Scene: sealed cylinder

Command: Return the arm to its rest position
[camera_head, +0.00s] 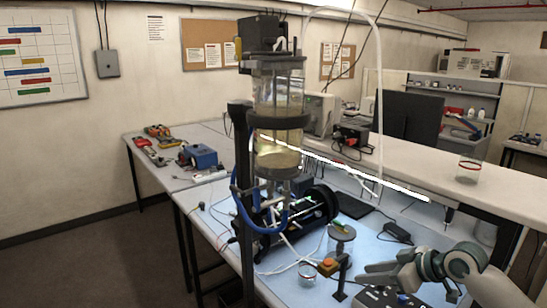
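A clear upright cylinder (276,95) with dark bands and cloudy yellowish contents stands in a black frame at the middle of the view. My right gripper (362,275) and its grey arm come in from the lower right, with the fingers pointing left. It is low over the front right of the blue-topped table, beside a small post with an orange block (328,266). I see nothing held in it, but the gap between its fingers is not clear. My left gripper is not in view.
A small clear jar (341,246) with a dark lid and a small glass (307,274) stand near my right gripper. A dark control box (380,298) lies below it. A glass jar (468,170) stands on the white shelf. Hoses and cables surround the cylinder frame.

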